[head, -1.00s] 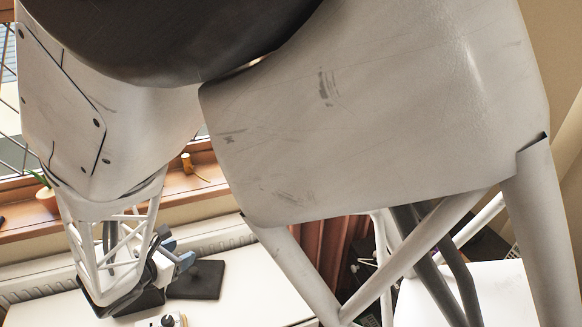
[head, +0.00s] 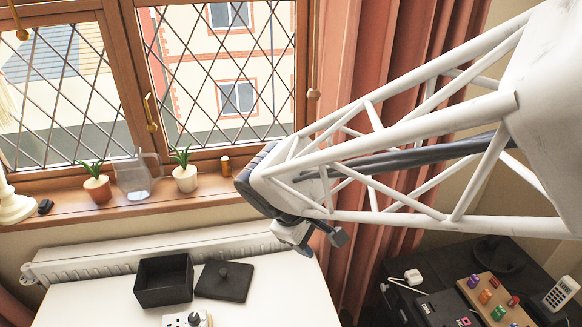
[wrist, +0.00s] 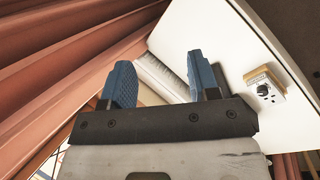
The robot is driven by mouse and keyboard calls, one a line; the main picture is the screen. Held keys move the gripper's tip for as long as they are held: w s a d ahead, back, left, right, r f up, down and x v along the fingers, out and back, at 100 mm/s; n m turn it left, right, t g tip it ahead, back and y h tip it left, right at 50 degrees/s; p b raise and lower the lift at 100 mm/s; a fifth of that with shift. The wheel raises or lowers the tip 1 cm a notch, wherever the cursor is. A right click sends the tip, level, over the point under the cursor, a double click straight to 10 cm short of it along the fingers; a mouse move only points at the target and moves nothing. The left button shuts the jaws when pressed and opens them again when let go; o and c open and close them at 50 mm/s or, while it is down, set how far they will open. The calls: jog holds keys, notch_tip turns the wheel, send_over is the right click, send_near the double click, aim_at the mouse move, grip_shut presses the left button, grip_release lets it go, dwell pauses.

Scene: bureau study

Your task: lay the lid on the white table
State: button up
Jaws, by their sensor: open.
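The lid (head: 223,281), a dark square plate with a small round knob, lies knob up on the white table (head: 285,300). It is just right of an open black box (head: 163,281); whether they touch I cannot tell. My gripper (head: 322,243) is to the right of the lid, near the table's back right corner and apart from the lid. In the wrist view, its two blue fingers (wrist: 163,80) are spread with nothing between them.
A socket block (head: 187,320) sits at the table's front; it also shows in the wrist view (wrist: 265,85). A radiator (head: 110,262) and a windowsill with pots and a glass jug (head: 136,178) lie behind. A red curtain (head: 350,90) hangs near my arm. A cluttered dark desk (head: 440,285) is right.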

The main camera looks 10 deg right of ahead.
jog(key=s+d+r+m+t+y, duration=0.1)
jog(key=s+d+r+m+y, duration=0.3)
jog(key=s+r+m, duration=0.2)
jog(key=shift+s+m+t+y, duration=0.3)
jog(key=shift+s+m+y, duration=0.1)
jog(key=shift+s+m, duration=1.05)
jog(key=shift+o, duration=0.2)
jog(key=shift+w, duration=0.1)
dwell(0.9)
